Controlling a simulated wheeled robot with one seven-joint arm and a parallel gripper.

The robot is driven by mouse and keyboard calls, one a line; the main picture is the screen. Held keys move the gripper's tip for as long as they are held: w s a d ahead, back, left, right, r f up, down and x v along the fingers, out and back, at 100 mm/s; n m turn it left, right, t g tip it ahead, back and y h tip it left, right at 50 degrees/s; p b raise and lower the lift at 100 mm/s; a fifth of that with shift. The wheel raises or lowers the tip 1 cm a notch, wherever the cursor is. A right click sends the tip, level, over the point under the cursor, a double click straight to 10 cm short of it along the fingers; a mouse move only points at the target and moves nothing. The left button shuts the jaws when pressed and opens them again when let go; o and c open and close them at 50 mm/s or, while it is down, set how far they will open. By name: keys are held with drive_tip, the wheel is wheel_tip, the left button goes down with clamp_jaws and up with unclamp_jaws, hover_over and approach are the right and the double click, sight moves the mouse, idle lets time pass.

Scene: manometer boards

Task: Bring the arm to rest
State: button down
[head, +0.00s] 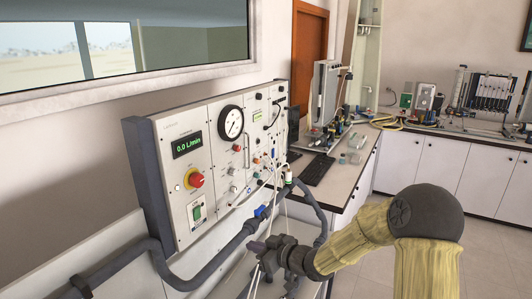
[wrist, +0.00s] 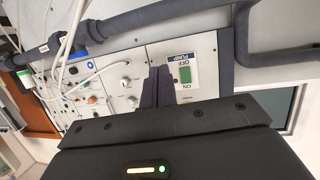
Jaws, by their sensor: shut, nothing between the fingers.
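My arm, in a yellowish sleeve with a dark elbow, reaches in from the right of the head view. It bends down and left to my gripper (head: 258,247). The gripper is shut and empty, just in front of the lower part of the manometer board (head: 215,155). In the wrist view the two dark fingers of my gripper (wrist: 156,84) lie together, beside the green pump switch (wrist: 185,75). That view shows the board turned over. I cannot tell whether the fingers touch anything.
A thick grey pipe (head: 205,275) and white tubes (head: 238,265) run close around my gripper. The board carries a 0.0 L/min display (head: 187,145), a red knob (head: 196,180) and a round gauge (head: 231,122). A bench (head: 350,165) stands behind; floor (head: 490,255) is clear at right.

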drive_tip(key=s+d+f+m+g+h, duration=0.3)
drive_tip(key=s+d+m+h, duration=0.3)
drive_tip(key=s+d+h, duration=0.65)
drive_tip(key=s+d+m+g, duration=0.3)
drive_tip(key=s+d, duration=0.3)
drive_tip(key=s, duration=0.6)
drive_tip(key=shift+s+r+m+g+y, duration=0.3)
drive_tip(key=shift+s+m+y, duration=0.15)
drive_tip(key=shift+m, duration=0.35)
drive_tip(key=shift+w, duration=0.1)
drive_tip(key=shift+d, duration=0.1)
drive_tip(key=shift+a, duration=0.2)
drive_tip(key=shift+d, duration=0.1)
